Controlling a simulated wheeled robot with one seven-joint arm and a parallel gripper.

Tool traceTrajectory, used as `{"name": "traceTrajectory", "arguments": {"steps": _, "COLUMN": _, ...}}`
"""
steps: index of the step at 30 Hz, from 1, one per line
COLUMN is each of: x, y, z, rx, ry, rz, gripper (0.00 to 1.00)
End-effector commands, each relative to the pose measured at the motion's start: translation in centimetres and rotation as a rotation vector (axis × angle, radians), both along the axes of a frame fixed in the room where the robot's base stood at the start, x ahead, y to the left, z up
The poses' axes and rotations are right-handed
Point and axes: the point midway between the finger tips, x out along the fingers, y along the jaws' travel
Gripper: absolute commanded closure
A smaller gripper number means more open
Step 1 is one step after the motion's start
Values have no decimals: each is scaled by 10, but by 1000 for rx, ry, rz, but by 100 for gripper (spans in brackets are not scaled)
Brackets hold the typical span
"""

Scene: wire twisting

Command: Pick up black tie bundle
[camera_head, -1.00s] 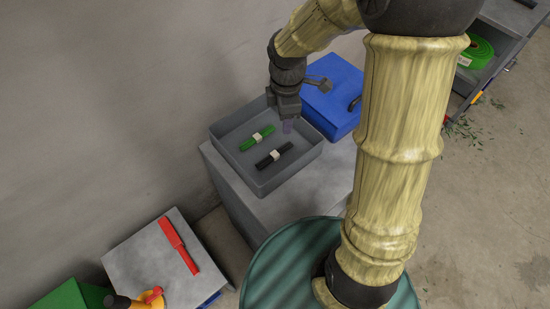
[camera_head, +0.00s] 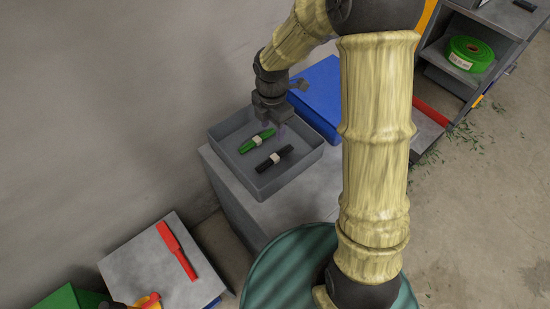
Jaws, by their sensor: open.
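The black tie bundle (camera_head: 285,152) lies in the grey tray (camera_head: 226,166), with a pale band around its middle (camera_head: 275,158). A green tie bundle (camera_head: 248,147) with a similar band lies beside it, toward the back left of the tray. My gripper (camera_head: 273,128) is open and points down over the far part of the tray, above and behind the bundles. It is apart from the black bundle, and its fingers are small and partly hard to make out near the end of the green bundle.
A blue box (camera_head: 318,84) stands right behind the tray. The tray sits on a grey block (camera_head: 232,192). A red tool (camera_head: 176,250) lies on another grey surface at the lower left. A green roll (camera_head: 470,54) sits on a shelf at the upper right.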

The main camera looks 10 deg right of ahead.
Motion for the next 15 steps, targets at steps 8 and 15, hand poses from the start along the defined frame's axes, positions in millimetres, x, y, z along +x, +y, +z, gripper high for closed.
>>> {"name": "traceTrajectory", "arguments": {"steps": 8, "x": -1, "y": 0, "z": -52, "rx": -1, "ry": 4, "rz": 2, "gripper": 51}}
{"name": "traceTrajectory", "arguments": {"steps": 15, "x": -1, "y": -1, "z": -78, "rx": -1, "ry": 2, "rz": -1, "gripper": 51}}
